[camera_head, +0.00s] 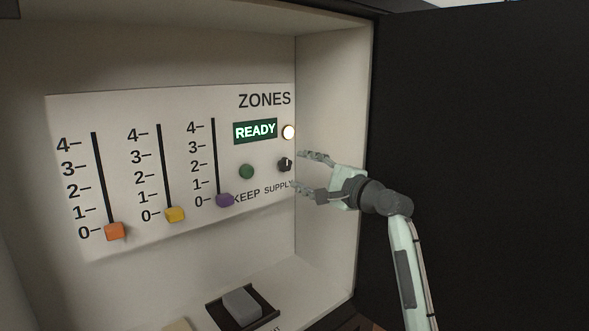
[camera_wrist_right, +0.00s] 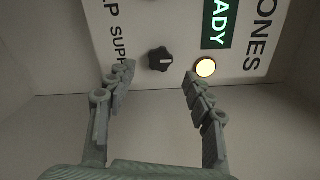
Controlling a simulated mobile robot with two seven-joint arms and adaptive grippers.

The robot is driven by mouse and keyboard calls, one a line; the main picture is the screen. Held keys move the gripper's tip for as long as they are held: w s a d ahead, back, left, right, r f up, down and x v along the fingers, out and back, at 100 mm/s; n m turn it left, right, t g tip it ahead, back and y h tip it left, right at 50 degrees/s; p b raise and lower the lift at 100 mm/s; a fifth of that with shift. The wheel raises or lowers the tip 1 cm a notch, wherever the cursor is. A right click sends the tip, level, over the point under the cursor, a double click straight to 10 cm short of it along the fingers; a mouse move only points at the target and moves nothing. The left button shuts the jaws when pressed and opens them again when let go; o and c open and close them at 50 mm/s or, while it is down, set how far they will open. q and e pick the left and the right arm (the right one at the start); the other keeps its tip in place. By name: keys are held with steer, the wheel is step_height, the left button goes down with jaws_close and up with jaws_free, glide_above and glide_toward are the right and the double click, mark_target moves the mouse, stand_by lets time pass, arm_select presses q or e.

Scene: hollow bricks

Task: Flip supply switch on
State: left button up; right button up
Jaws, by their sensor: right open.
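The supply switch (camera_head: 285,164) is a small black lobed knob with a white mark, on the white panel above the word SUPPLY. In the right wrist view the knob (camera_wrist_right: 160,59) sits ahead, between the line of the two fingers. My right gripper (camera_head: 308,172) is open and empty, just right of the knob and apart from it; its fingers also show in the right wrist view (camera_wrist_right: 156,84). The lamp (camera_head: 288,132) above the knob is lit, and a green READY display (camera_head: 255,131) is lit beside it. My left gripper is not in view.
The panel (camera_head: 75,108) also carries a green KEEP button (camera_head: 246,172) and orange (camera_head: 114,231), yellow (camera_head: 175,214) and purple (camera_head: 224,200) sliders, all at 0. A grey block (camera_head: 242,305) is on the cabinet floor. A dark door (camera_head: 480,150) stands at right.

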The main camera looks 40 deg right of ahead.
steer(key=s, duration=0.7)
steer(key=shift+s+d, duration=0.3)
steer(key=shift+s, duration=0.05)
